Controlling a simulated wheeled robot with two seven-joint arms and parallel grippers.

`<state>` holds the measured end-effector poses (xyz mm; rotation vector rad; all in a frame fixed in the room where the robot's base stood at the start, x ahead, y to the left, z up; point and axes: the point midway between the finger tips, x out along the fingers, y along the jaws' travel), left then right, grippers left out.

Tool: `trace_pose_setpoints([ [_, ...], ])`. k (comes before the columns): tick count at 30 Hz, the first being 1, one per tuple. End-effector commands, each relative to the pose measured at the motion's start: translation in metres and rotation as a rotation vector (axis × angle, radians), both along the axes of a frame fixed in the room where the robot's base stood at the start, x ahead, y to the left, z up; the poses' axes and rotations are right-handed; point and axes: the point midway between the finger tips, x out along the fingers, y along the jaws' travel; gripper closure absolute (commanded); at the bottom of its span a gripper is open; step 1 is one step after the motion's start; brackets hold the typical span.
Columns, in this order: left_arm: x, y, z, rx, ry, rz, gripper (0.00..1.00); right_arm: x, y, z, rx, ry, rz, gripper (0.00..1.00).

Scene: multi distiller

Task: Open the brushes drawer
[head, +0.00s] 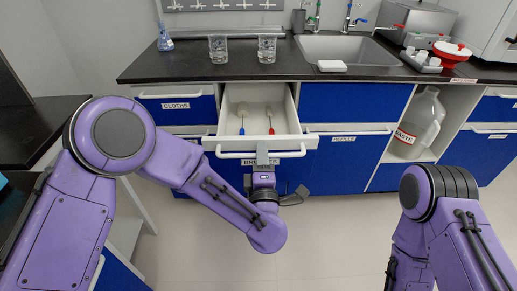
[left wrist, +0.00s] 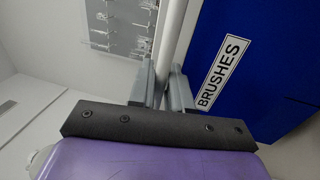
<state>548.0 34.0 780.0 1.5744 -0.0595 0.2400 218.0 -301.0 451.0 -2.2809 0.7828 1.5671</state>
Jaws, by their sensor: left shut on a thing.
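The brushes drawer (head: 289,126) is pulled out from the counter in the head view, and its white inside shows. A brush with a blue handle (head: 242,130) and one with a red handle (head: 271,130) lie in it. My left gripper (head: 263,151) is at the white bar handle (head: 290,154) on the drawer's front. In the left wrist view its two grey fingers (left wrist: 162,85) are shut on the handle bar (left wrist: 173,35), beside the blue front with the BRUSHES label (left wrist: 222,72). My right arm shows at lower right, but its gripper is out of view.
The cloths drawer (head: 178,108) is at the left and the refills door (head: 345,155) at the right, both shut. Two glass beakers (head: 218,48) (head: 267,48) stand on the dark counter above. A sink (head: 345,50) is to their right. The floor in front is clear.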

Motion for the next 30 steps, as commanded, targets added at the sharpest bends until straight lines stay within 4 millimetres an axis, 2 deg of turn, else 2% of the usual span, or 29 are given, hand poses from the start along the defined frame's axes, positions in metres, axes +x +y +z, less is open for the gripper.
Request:
trace_pose_setpoints([
  [6, -0.0085, 0.0001, 0.0003, 0.001, -0.001, -0.001, 1.0, 0.0001, 0.0, -0.0005, 0.0, 0.0, 0.0, 0.57],
  [19, -0.0101, 0.0032, 0.0005, 0.002, -0.001, 0.004, 1.0, 0.0002, 0.0001, -0.0004, 0.0, 0.0, 0.0, 0.57],
  [20, -0.0101, 0.0032, 0.0005, 0.002, -0.001, 0.004, 0.72, 0.0002, -0.0001, -0.0005, 0.0, 0.0, 0.0, 0.57],
  [21, -0.0101, 0.0033, 0.0004, 0.002, -0.001, 0.005, 0.66, 0.0002, -0.0001, -0.0005, 0.0, 0.0, 0.0, 0.57],
  [30, -0.0124, 0.0019, -0.0003, 0.001, -0.001, 0.004, 0.66, 0.0002, 0.0, -0.0011, 0.0, 0.0, 0.0, 0.57],
])
